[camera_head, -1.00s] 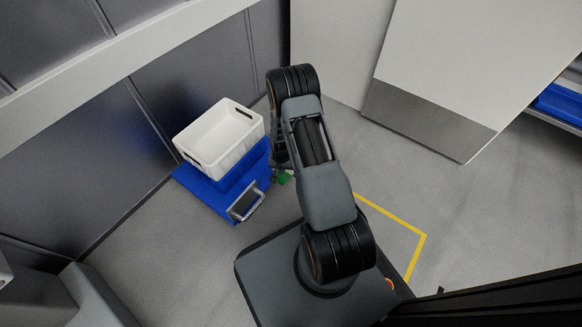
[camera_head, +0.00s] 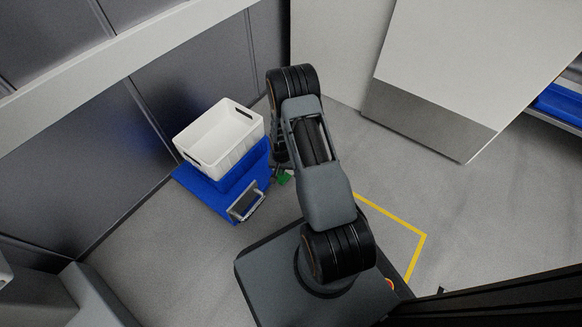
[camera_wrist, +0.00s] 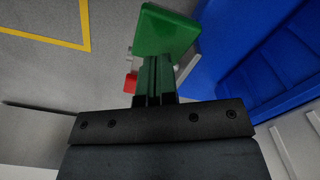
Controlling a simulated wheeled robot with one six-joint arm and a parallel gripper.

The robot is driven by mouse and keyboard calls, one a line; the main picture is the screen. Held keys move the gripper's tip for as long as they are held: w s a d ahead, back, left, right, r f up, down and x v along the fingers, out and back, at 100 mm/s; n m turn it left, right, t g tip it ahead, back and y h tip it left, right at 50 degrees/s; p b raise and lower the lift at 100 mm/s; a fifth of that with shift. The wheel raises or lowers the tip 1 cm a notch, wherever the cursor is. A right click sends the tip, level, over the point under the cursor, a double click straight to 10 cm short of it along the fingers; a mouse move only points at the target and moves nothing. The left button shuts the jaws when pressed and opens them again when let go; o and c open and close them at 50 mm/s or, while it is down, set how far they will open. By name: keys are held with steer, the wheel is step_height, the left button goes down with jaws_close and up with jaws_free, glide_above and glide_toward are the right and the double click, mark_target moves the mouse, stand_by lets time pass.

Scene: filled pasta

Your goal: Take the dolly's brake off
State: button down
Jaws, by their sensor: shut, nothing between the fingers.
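The blue dolly (camera_head: 225,201) stands on the floor left of my arm, with a metal handle (camera_head: 247,207) at its near edge. It fills the right side of the wrist view (camera_wrist: 235,50). A green pedal (camera_wrist: 167,32) sits beside the dolly, and a smaller red pedal (camera_wrist: 131,82) lies left of my fingers. The green one shows in the head view (camera_head: 286,177), partly hidden by my arm. My gripper (camera_wrist: 155,65) is shut and empty, its fingertips at the green pedal. I cannot tell whether they touch it.
A white crate (camera_head: 219,141) sits on the dolly, close to the dark wall panels (camera_head: 190,85). A yellow floor line (camera_head: 397,218) runs right of my arm. A pale slanted panel (camera_head: 465,70) stands at the back right. Open floor (camera_head: 160,245) lies left of my base.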

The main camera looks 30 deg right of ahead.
steer(key=shift+f+b, duration=1.5)
steer(key=shift+f, duration=0.4)
stand_by(1.1)
steer(key=shift+r, duration=0.1)
steer(key=shift+r+p, duration=2.65)
steer(key=shift+r, duration=0.85)
